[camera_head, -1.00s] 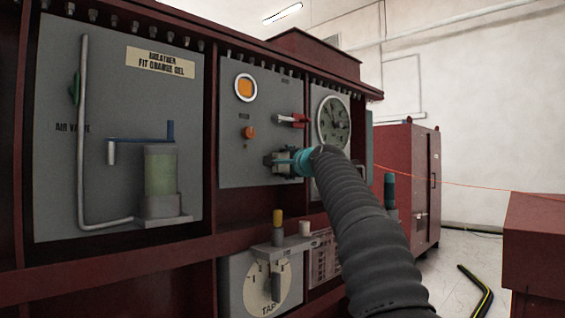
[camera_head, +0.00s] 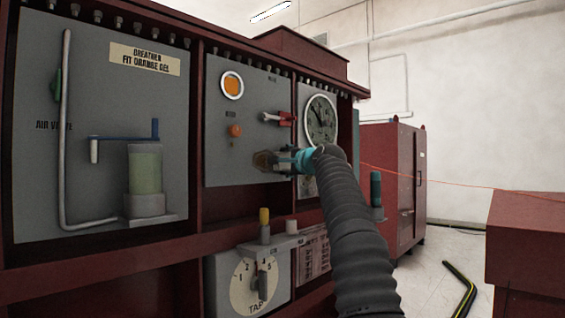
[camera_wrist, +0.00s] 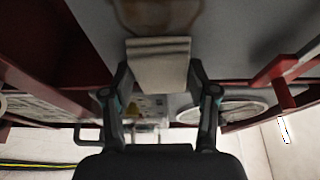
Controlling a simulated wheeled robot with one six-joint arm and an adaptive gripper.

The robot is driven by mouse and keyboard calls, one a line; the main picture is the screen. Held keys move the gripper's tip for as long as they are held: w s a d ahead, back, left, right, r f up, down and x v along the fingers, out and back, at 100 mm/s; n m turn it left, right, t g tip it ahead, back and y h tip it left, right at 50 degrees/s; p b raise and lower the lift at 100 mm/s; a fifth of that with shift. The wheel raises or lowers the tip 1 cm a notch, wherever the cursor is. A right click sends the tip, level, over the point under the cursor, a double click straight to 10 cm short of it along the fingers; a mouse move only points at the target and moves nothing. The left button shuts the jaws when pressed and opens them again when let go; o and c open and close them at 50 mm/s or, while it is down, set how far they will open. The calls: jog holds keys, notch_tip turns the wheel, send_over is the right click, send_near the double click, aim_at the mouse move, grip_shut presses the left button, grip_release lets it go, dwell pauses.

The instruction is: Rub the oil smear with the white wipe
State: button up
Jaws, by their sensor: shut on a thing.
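The white wipe (camera_wrist: 158,65) is a folded, off-white pad held between the two fingers of my gripper (camera_wrist: 160,90) in the wrist view. The oil smear (camera_wrist: 160,14) is a brown stain on the grey panel, just beyond the wipe's far edge. I cannot tell whether the wipe touches the panel. The wipe is hard to make out in the head view.
A red-handled valve (camera_head: 279,118) sits just above my gripper, and a round gauge (camera_head: 320,120) is to the right. An orange knob (camera_head: 235,130) is up and left of the smear. A tap dial (camera_head: 254,285) with a yellow-topped post (camera_head: 264,225) is below.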

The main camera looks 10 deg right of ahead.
aim_at(265, 160)
jog(key=shift+w+r, duration=0.1)
jog(key=shift+s+a+b, duration=0.3)
jog(key=shift+s+a, duration=0.05)
jog(key=shift+a, duration=0.3)
jog(key=shift+s+a+b, duration=0.35)
jog(key=shift+a, duration=0.25)
jog(key=shift+s+a+b, duration=0.3)
jog(key=shift+s+a, duration=0.05)
jog(key=shift+a, duration=0.3)
jog(key=shift+s+a, duration=0.4)
jog(key=shift+a, duration=0.15)
jog(key=shift+c, duration=0.4)
jog(key=shift+s+a+b, duration=0.5)
jog(key=shift+s+a, duration=0.35)
jog(key=shift+a, duration=0.3)
jog(key=shift+s+a+b, duration=0.45)
jog(key=shift+s+a, duration=0.4)
jog(key=shift+a, duration=0.3)
jog(key=shift+s, duration=0.1)
jog(key=shift+d, duration=0.1)
jog(key=shift+w+d+p, duration=0.2)
jog(key=shift+d+p, duration=0.05)
jog(key=shift+p, duration=0.05)
jog(key=shift+w+d+p, duration=0.4)
jog(key=shift+w+d, duration=0.1)
jog(key=shift+d, duration=0.15)
jog(key=shift+w+d+p, duration=0.35)
jog(key=shift+w+d, duration=0.1)
jog(key=shift+d, duration=0.2)
